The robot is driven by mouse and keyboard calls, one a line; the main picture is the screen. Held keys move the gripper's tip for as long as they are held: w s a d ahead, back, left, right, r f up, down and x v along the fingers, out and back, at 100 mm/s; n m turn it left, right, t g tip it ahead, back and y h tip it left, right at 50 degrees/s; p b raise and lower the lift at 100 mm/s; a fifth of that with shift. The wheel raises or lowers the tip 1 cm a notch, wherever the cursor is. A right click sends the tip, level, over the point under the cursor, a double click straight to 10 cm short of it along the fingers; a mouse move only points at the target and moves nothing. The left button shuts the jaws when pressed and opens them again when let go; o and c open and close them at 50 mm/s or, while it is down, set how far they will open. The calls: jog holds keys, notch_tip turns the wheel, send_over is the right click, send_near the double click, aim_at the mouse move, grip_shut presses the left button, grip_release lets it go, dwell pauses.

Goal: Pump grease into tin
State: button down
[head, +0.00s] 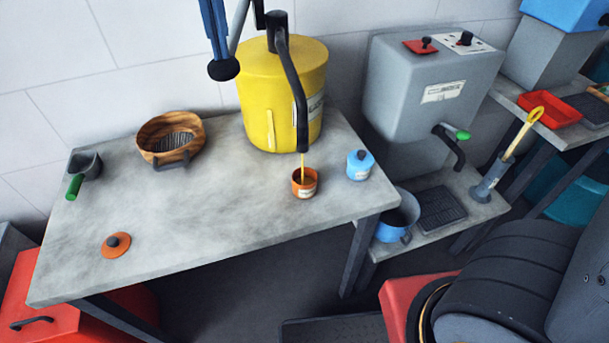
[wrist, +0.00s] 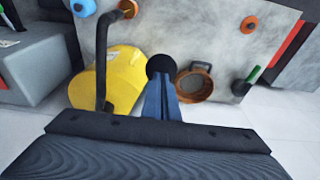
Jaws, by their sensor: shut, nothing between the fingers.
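A yellow grease drum (head: 265,85) stands at the back of the grey bench, with a black spout (head: 300,110) curving down its front. A thin yellow strand runs from the spout into a small open orange tin (head: 304,188) directly below. An orange lid (head: 116,245) with a dark knob lies apart at the front left. My gripper (head: 221,55), with blue fingers, is shut and empty left of the drum top. Its fingertips meet a black knob (head: 223,69), seemingly the end of the grey pump lever (head: 237,28).
On the bench (head: 210,215) are a wooden bowl (head: 155,130), a dark scoop with a green handle (head: 80,172) and a blue lidded pot (head: 359,165) right of the tin. A grey tank (head: 425,85) stands to the right. The bench's front middle is clear.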

jog(key=w+p+v, duration=0.2)
jog(key=p+v, duration=0.8)
jog(key=v, duration=0.1)
jog(key=shift+a+r+p, duration=0.3)
jog(key=shift+r, duration=0.4)
jog(key=shift+w+f, duration=0.15)
dwell(0.5)
jog(key=shift+s+d+f+b+x, duration=0.1)
jog(key=shift+s+b+x, duration=0.55)
jog(key=shift+x, duration=1.3)
jog(key=shift+s+d+f+b+x, duration=0.15)
jog(key=shift+b+x, duration=0.95)
jog(key=shift+x, duration=0.8)
jog(key=shift+s+d+b+x, duration=0.1)
jog(key=shift+s+b+x, duration=0.55)
jog(key=shift+x, duration=1.3)
jog(key=w+p+v, duration=0.2)
jog(key=p+v, duration=0.7)
jog(key=v, duration=0.2)
jog(key=shift+w+a+r+p, duration=0.3)
jog(key=shift+w+r, duration=0.1)
jog(key=shift+r, duration=0.25)
jog(key=shift+f, duration=0.15)
